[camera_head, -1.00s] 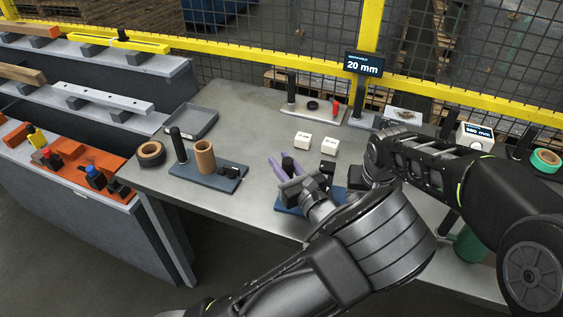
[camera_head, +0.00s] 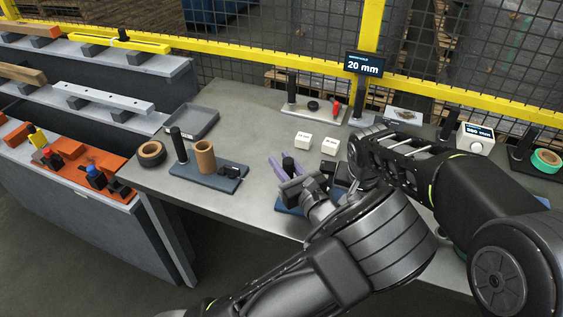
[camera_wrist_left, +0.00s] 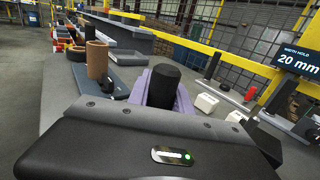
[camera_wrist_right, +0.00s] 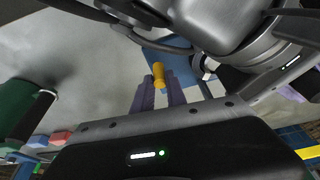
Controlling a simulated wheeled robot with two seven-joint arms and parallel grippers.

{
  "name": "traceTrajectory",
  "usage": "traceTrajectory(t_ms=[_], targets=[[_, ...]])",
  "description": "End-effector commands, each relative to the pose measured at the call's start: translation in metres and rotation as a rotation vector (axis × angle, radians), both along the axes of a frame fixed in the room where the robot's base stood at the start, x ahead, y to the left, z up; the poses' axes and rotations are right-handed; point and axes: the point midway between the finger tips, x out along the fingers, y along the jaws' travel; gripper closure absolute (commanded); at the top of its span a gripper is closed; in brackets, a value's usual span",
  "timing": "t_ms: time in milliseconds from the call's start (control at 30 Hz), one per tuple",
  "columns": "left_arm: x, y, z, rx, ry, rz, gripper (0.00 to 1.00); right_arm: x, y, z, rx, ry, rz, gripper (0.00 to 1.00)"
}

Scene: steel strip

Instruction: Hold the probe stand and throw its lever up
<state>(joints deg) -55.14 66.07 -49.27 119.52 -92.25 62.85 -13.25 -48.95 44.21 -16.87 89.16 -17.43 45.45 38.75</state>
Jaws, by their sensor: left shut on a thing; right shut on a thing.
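The probe stand has a blue base (camera_head: 284,204) and a black post (camera_head: 288,163) standing upright. My left gripper (camera_wrist_left: 164,88) is shut around the black post, with its purple fingers on either side of it. A yellow-ended piece (camera_wrist_right: 158,74), which looks like the stand's lever, shows in the right wrist view over the blue base. My right gripper (camera_wrist_right: 159,88) is shut on it, its purple fingers on either side. In the head view my arms hide the right fingers, the lever and much of the stand.
Two white blocks (camera_head: 303,141) lie behind the stand. To the left is another blue base (camera_head: 215,181) with a black post and a tan cylinder (camera_head: 205,157). A tape roll (camera_head: 151,153) and a grey tray (camera_head: 193,121) sit farther left. A green tape roll (camera_head: 546,160) is at far right.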

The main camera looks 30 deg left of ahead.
Motion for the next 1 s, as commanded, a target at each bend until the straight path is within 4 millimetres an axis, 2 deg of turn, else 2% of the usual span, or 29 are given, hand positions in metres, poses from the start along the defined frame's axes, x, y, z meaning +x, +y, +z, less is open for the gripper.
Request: traceTrajectory(t_ms=[33, 267, 533, 567, 1000], targets=[[0.003, -0.004, -0.002, -0.011, -0.002, -0.009, 1.0, -0.009, 0.008, -0.005, -0.006, 0.012, -0.002, 0.96], [0.002, -0.003, -0.001, -0.009, -0.003, -0.008, 1.0, -0.011, 0.017, -0.004, -0.003, 0.009, -0.08, 0.97], [0.002, -0.004, -0.001, -0.007, -0.001, -0.009, 1.0, -0.011, 0.019, -0.003, -0.003, 0.005, -0.086, 0.98], [0.002, -0.004, -0.001, -0.006, -0.001, -0.009, 1.0, -0.011, 0.019, -0.003, -0.003, 0.004, -0.084, 0.83], [0.001, -0.004, -0.002, -0.003, 0.001, -0.009, 1.0, -0.011, 0.018, -0.003, -0.006, 0.005, -0.082, 0.47]])
